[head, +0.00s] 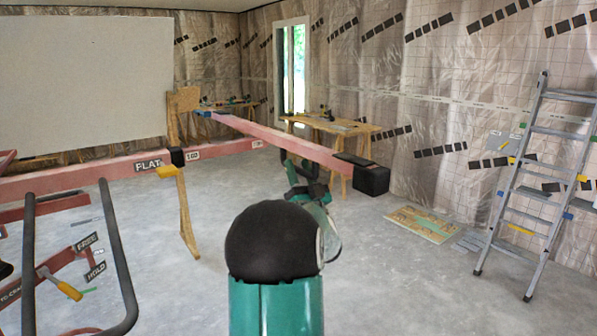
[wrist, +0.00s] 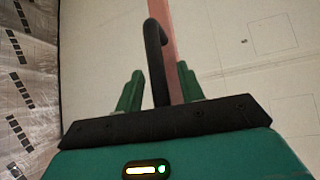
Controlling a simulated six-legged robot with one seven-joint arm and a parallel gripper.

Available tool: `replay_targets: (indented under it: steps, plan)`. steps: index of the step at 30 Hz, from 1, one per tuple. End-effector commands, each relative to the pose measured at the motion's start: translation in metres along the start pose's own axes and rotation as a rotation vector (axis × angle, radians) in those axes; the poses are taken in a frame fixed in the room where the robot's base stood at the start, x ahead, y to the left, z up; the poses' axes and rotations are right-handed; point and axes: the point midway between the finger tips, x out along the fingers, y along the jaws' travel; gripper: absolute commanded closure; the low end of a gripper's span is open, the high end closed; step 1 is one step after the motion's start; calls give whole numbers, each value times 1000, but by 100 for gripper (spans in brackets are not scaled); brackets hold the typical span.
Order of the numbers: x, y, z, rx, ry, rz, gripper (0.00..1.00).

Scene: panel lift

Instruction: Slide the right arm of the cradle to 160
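The red cradle crossbar (head: 222,149) carries a FLAT label and number plates. A plate beside the black collar (head: 177,157) looks like 100; plates farther right are too small to read surely. A long red arm (head: 262,132), with a blue far tip and black near end block (head: 372,180), slants across the crossbar's right part. Its exact mark cannot be told. My gripper (head: 305,172) is below this arm. In the wrist view, my gripper's green fingers (wrist: 159,88) stand apart, with a black hooked rod (wrist: 156,55) between them and a red bar (wrist: 175,60) behind.
A large pale panel (head: 85,85) stands at the left. The lift's black handle frame (head: 118,250) and a yellow-ended lever (head: 62,286) are at lower left. A wooden bench (head: 340,126) is behind; a ladder (head: 530,185) stands right. The middle floor is mostly clear.

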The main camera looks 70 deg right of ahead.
Motion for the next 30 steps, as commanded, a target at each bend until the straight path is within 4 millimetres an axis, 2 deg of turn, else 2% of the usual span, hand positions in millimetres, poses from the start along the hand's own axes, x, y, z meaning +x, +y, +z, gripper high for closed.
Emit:
replay_targets:
  steps: [7,11,14,24,30]
  plan:
    - [-1,0,1,1,-2,1,62]
    - [-9,0,1,1,-3,2,62]
    - [-24,1,1,1,-4,3,62]
    - [-98,1,1,0,-4,4,62]
    - [-130,1,1,-1,-3,3,62]
